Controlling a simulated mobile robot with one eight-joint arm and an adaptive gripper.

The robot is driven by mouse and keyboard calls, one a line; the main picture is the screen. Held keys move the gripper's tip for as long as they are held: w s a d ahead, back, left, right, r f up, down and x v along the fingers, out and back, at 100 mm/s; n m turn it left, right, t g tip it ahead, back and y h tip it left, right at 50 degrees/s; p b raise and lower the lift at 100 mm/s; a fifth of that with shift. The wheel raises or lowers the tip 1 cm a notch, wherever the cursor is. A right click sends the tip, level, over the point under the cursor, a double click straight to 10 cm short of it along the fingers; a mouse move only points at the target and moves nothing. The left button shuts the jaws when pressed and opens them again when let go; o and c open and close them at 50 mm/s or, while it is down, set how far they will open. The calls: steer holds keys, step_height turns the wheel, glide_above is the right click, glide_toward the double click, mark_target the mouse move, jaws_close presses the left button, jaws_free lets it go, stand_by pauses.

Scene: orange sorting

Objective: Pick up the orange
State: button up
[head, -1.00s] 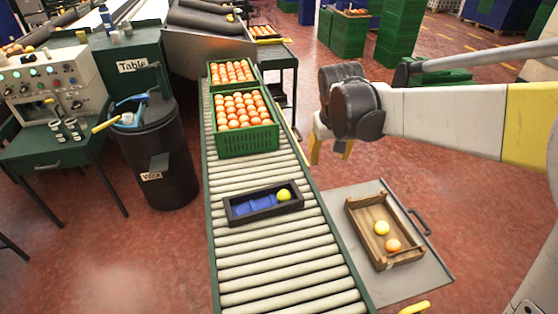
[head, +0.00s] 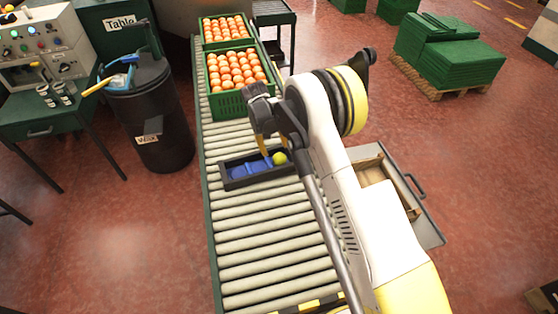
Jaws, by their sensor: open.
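My gripper (head: 265,145) is over the roller conveyor with its yellow fingers pointing down. It is open and appears empty. It hangs just above and beside a yellow fruit (head: 280,158) at the right end of a black tray (head: 225,174) with blue compartments. I cannot tell whether a finger touches the fruit. Many oranges (head: 238,70) fill a green crate (head: 228,104) further up the conveyor. A second green crate (head: 208,44) of oranges (head: 227,28) stands behind it. A wooden crate (head: 370,172) at the right is mostly hidden by my arm, and its contents do not show.
The roller conveyor (head: 265,262) is clear below the tray. A black bin (head: 158,150) and a green table (head: 45,130) with a control panel (head: 45,50) stand at the left. Stacked green crates (head: 450,50) sit on a pallet at the back right.

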mark_target(278, 155)
steer(key=b+x, duration=0.3)
steer(key=x, duration=0.4)
steer(key=shift+d+f+b, duration=0.15)
steer(key=shift+f+b, duration=0.15)
steer(key=shift+f, duration=0.1)
steer(key=c, duration=0.9)
